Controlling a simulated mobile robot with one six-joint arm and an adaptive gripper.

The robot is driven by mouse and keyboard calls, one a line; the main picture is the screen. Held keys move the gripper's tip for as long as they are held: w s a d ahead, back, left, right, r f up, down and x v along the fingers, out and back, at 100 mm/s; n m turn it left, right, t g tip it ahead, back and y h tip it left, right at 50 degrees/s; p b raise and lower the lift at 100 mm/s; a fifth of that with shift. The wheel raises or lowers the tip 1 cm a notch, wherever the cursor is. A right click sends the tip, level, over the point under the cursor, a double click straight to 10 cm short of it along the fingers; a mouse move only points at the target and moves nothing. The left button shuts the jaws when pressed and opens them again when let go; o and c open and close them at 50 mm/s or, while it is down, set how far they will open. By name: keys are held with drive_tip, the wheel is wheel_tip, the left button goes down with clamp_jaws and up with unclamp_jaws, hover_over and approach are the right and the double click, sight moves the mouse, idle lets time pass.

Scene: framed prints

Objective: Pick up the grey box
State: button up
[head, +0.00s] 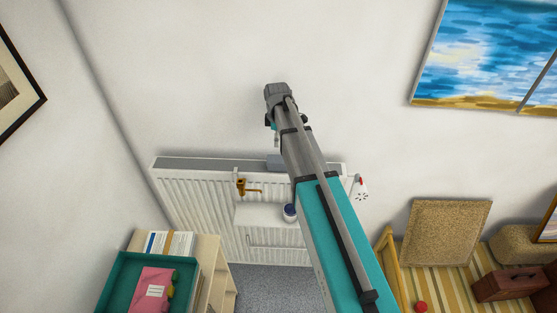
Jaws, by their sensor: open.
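A small blue-grey block (274,161) shows at the top of the white radiator, just left of my arm. It may be the grey box, but my arm covers part of it and I cannot tell its full shape. My arm reaches up across the middle of the head view. My gripper (276,138) shows only as a small part below the arm's end, above the blue-grey block in the picture and apart from it. The jaws are open, and I see nothing held. The arm hides much of the gripper.
The radiator (190,195) carries a brass-coloured fitting (241,187) and a white shelf (258,214) with a dark-blue-topped jar (289,212). A teal tray (118,283) stands lower left. A cork-like board (446,232) and brown case (508,284) are lower right.

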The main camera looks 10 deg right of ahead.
sight(278, 159)
idle(0.3)
wheel_tip(278, 159, down, 9)
drive_tip(key=b, duration=0.8)
drive_tip(key=shift+r+b, duration=0.2)
drive_tip(key=shift+b, duration=0.1)
drive_tip(key=shift+f, duration=0.1)
drive_tip(key=shift+f+b, duration=2.5)
drive_tip(key=shift+b, duration=0.1)
drive_tip(key=c, duration=1.1)
drive_tip(key=shift+r, duration=0.25)
